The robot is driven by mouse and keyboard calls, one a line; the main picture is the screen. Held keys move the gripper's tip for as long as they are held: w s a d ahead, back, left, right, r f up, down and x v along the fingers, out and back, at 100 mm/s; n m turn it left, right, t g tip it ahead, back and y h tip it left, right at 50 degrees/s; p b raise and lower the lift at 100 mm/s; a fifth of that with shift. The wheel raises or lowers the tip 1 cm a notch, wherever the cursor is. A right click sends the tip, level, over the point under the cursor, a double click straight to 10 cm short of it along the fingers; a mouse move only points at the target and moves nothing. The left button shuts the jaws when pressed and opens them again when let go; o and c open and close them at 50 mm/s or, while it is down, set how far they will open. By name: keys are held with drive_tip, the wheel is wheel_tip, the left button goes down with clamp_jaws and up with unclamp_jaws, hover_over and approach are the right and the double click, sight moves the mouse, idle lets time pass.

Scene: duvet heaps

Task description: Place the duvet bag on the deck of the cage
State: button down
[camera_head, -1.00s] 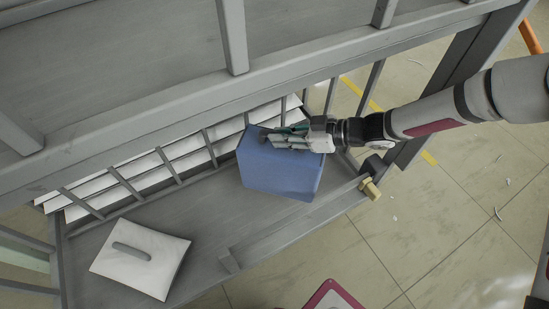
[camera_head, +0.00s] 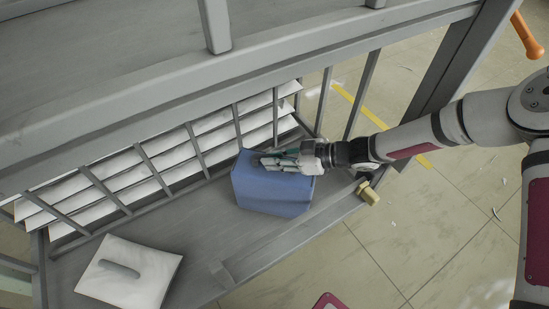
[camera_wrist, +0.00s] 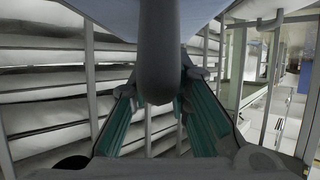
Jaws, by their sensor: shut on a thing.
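The blue duvet bag (camera_head: 272,193) is boxy and roughly upright in the head view, over the right part of the grey cage deck (camera_head: 208,235). My gripper (camera_head: 268,162) is at its top, coming from the right. In the wrist view my gripper (camera_wrist: 160,88) has its teal fingers either side of the bag's grey handle (camera_wrist: 158,45), shut on it. The bag's underside is hidden, so I cannot tell whether it touches the deck. A white bag (camera_head: 130,272) with a grey handle lies flat on the deck at the left.
Barred cage sides with stacked white bags (camera_head: 165,160) stand behind the deck. A raised front lip (camera_head: 290,240) and a brass-coloured fitting (camera_head: 368,193) edge the deck. A thick grey rail (camera_head: 250,65) crosses above. Deck between the two bags is clear.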

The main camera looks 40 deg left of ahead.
drive_tip(key=c, duration=1.5)
unclamp_jaws()
drive_tip(key=shift+d+r, duration=0.1)
drive_tip(key=shift+r, duration=0.1)
drive_tip(key=p+v, duration=0.4)
drive_tip(key=v, duration=0.6)
drive_tip(key=shift+p+v, duration=0.4)
drive_tip(key=shift+v, duration=0.5)
drive_tip(key=shift+f, duration=0.1)
